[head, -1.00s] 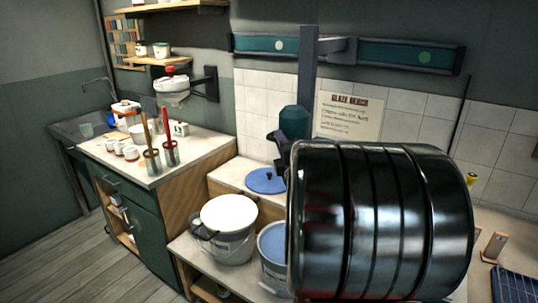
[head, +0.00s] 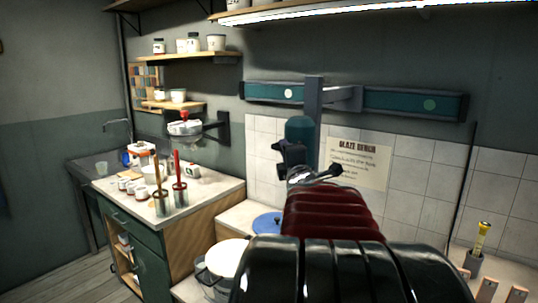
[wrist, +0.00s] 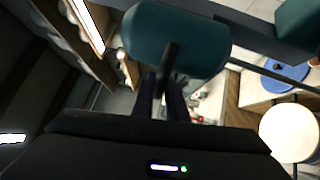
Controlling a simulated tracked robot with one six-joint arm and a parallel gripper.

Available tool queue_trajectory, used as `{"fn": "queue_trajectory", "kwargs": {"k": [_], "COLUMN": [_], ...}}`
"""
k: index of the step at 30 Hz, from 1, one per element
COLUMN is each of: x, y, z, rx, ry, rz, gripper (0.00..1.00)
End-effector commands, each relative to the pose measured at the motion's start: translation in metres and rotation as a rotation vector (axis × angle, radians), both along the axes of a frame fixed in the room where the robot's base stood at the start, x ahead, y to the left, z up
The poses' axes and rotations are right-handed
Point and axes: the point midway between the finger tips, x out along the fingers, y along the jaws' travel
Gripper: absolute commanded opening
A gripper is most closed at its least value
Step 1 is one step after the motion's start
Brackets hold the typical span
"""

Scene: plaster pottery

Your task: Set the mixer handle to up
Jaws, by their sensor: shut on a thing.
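The mixer has a teal rounded motor body (head: 299,131) on a dark upright post (head: 313,105), against the tiled wall. In the wrist view, the teal body (wrist: 160,25) fills the upper middle. Its dark bar-shaped handle (wrist: 171,58) sticks out from it toward me. My gripper (wrist: 170,100) is shut on the handle, with a dark finger on either side of it. In the head view my gripper (head: 295,174) is just below and beside the motor body, and my arm hides much of the area under it. The handle's exact angle is unclear.
A teal wall rail (head: 415,103) runs behind the mixer. A blue lid (head: 267,223) and a white-topped bucket (head: 228,256) stand below left. A counter (head: 218,190) with tools and jars is at left. A yellow-topped tool (head: 482,238) stands at right.

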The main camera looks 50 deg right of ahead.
Motion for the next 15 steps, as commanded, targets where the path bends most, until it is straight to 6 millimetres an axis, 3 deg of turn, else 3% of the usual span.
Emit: {"fn": "queue_trajectory", "kwargs": {"k": [9,10,15], "x": [-0.0018,-0.0019,-0.0022], "y": [-0.0006,-0.0006,-0.0008], "z": [0.0055,0.0057,0.0051], "rx": [-0.01,-0.01,-0.008], "ry": [-0.004,-0.004,-0.004], "rz": [-0.002,-0.002,-0.003], "gripper": [0.0,0.14,0.26]}}
